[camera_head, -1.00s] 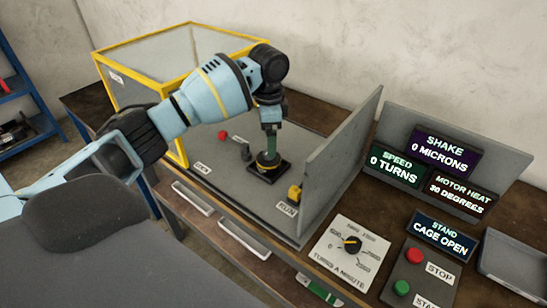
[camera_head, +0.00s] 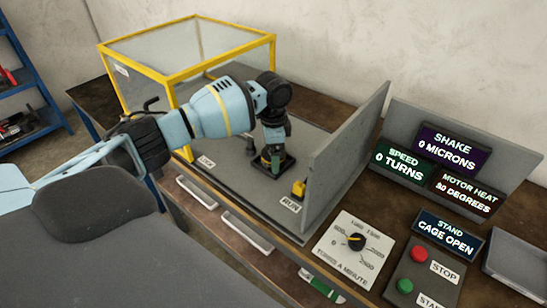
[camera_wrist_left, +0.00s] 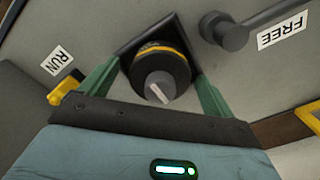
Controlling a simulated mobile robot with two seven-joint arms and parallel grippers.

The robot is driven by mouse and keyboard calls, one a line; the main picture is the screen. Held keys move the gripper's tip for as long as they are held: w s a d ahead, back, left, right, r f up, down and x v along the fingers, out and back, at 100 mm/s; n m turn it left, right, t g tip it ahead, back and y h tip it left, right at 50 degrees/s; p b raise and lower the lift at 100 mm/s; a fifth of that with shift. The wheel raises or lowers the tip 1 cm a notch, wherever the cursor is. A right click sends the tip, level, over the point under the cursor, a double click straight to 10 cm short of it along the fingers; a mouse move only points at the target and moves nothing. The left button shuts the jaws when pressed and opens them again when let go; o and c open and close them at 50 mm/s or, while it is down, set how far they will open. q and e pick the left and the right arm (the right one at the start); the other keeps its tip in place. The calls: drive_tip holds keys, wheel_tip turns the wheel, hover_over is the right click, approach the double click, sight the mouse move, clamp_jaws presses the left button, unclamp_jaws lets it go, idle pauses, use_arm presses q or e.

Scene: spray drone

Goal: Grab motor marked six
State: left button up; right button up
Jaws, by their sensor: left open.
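The motor (camera_wrist_left: 160,70) is a dark round body with a yellow band and a grey shaft, sitting on a black square mount (camera_wrist_left: 128,48) on the grey stand. No number shows on it. My left gripper (camera_head: 273,160) points down over the motor, and its green fingers stand open on either side of it in the left wrist view. A gap seems to show between motor and fingers. In the head view the gripper mostly hides the motor. My right gripper is not in view.
A yellow-framed clear cage (camera_head: 190,62) stands open behind my arm. A grey upright panel (camera_head: 345,150) rises right of the motor. A yellow RUN catch (camera_head: 299,187) and a grey lever near a FREE label (camera_wrist_left: 232,36) are close by. Displays and STOP/START buttons lie further right.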

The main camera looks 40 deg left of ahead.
use_arm(q)
drive_tip(key=c, duration=1.5)
drive_tip(key=shift+r, duration=0.1)
